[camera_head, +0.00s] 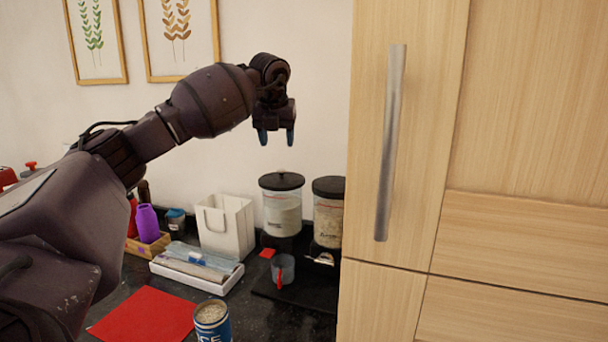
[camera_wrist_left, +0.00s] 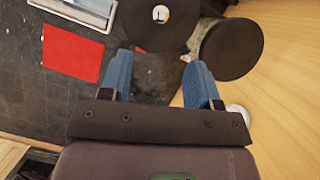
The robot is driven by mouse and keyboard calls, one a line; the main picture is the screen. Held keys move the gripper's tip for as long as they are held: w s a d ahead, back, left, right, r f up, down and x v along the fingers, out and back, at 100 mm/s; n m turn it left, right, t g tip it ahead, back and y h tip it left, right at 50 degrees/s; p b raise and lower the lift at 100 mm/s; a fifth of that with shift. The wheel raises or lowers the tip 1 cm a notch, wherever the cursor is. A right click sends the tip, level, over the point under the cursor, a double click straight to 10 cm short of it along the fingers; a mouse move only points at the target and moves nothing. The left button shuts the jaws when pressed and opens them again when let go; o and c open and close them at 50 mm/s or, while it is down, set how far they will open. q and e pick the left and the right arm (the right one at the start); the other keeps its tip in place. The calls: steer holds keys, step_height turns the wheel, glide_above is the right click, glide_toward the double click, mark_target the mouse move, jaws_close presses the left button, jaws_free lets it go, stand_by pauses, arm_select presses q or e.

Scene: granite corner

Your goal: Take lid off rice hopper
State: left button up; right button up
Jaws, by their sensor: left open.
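Two clear hoppers with round black lids stand at the back of the counter: a left hopper (camera_head: 282,211) with pale contents and a right hopper (camera_head: 327,223). Their labels are too small to read. The left lid (camera_head: 281,181) and right lid (camera_head: 329,187) both sit on their hoppers. In the left wrist view, the left lid (camera_wrist_left: 150,30) has a pale round spot at its middle, and the right lid (camera_wrist_left: 232,48) is plain. My left gripper (camera_head: 276,138) is open and empty, pointing down above the left lid and apart from it. My right gripper is not in view.
A tall wooden cabinet (camera_head: 400,150) stands close on the right. A grey cup (camera_head: 283,268) is before the hoppers.

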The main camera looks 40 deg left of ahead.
arm_select(q)
glide_above(281, 169)
steer(key=s+d, duration=0.2)
steer(key=f, duration=0.4)
steer(key=shift+s+a+p, duration=0.1)
steer(key=shift+a+p, duration=0.1)
steer(key=shift+p, duration=0.2)
steer(key=shift+w+f, duration=0.25)
steer(key=shift+f, duration=0.2)
steer(key=p+x, duration=0.1)
steer(key=x, duration=0.4)
steer(key=shift+a+r+p, duration=0.1)
steer(key=shift+a+p, duration=0.1)
steer(key=shift+p, duration=0.2)
steer(key=c, duration=1)
